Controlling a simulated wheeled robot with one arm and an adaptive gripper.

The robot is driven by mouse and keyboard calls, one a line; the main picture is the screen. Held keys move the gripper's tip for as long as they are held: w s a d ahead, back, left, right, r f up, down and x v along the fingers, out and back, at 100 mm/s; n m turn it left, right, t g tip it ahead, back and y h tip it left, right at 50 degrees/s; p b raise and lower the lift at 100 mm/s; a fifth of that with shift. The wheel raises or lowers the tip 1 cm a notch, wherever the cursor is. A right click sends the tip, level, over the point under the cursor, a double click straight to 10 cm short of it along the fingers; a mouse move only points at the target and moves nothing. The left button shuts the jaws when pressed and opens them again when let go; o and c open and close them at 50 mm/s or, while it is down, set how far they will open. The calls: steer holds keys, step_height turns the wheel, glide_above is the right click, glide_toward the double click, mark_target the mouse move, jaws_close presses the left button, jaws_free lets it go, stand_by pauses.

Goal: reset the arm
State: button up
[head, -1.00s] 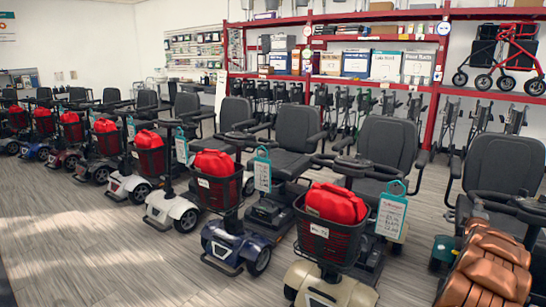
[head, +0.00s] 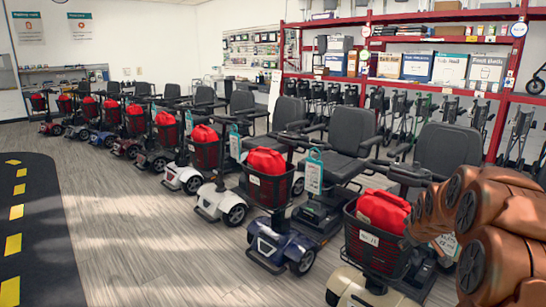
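My arm (head: 490,225) shows as brown, copper-coloured rounded links at the right edge of the head view. It covers part of the nearest scooter's seat and handlebar area. My gripper is not visible in this view, so its fingers and anything in them cannot be seen.
A row of mobility scooters runs from front right to back left, with red bags (head: 384,209) in black front baskets (head: 373,242). Red shelving (head: 420,90) stands behind. Open wood floor (head: 140,240) lies at left, beside a dark track with yellow dashes (head: 35,230).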

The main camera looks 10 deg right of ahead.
steer(key=s+a+m+g+y, duration=0.1)
steer(key=s+a+g, duration=0.1)
steer(key=s+a, duration=0.75)
steer(key=s+a+g+y, duration=0.2)
steer(key=s+a, duration=0.4)
steer(key=a, duration=0.6)
steer(key=s+a+f+m+g, duration=0.1)
steer(key=s+a+g, duration=0.35)
steer(key=s, duration=0.85)
steer(key=s+a+f+m+g, duration=0.1)
steer(key=s+a, duration=0.6)
steer(key=s, duration=0.6)
steer(key=s+d+p+v, duration=0.1)
steer(key=s+p+v, duration=0.1)
steer(key=p+v, duration=1.1)
step_height(320, 180, up, 2)
steer(key=shift+w+r+t+y+p, duration=0.15)
steer(key=shift+w+t+y+p, duration=0.15)
steer(key=shift+t+y, duration=0.1)
steer(key=shift+d, duration=0.1)
